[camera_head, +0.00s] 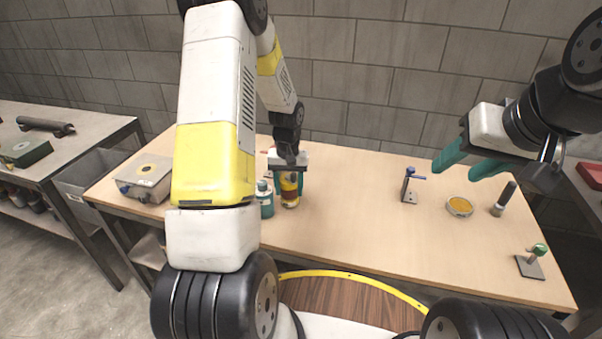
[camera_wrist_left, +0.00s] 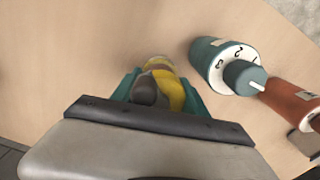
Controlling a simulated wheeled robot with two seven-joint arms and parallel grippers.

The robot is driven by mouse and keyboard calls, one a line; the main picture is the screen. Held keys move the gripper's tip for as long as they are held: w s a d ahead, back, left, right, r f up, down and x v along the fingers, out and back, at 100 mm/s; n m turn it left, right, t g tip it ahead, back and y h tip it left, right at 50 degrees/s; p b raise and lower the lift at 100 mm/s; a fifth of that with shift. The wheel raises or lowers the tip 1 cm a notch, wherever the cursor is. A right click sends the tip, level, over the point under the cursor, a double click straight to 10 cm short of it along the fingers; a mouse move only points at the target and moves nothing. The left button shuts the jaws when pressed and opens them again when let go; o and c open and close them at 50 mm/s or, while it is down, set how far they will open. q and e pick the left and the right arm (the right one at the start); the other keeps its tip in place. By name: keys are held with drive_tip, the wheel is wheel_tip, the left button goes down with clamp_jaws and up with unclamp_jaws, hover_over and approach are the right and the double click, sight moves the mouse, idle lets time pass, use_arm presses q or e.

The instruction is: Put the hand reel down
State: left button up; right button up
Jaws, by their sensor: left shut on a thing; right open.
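My right gripper (camera_head: 470,161) is open and empty above the right part of the table.
A grey box (camera_head: 146,178) sits left. The table centre is clear.

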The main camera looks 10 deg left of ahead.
use_arm(q)
drive_tip(key=shift+f, duration=0.2)
drive_tip(key=o, duration=1.5)
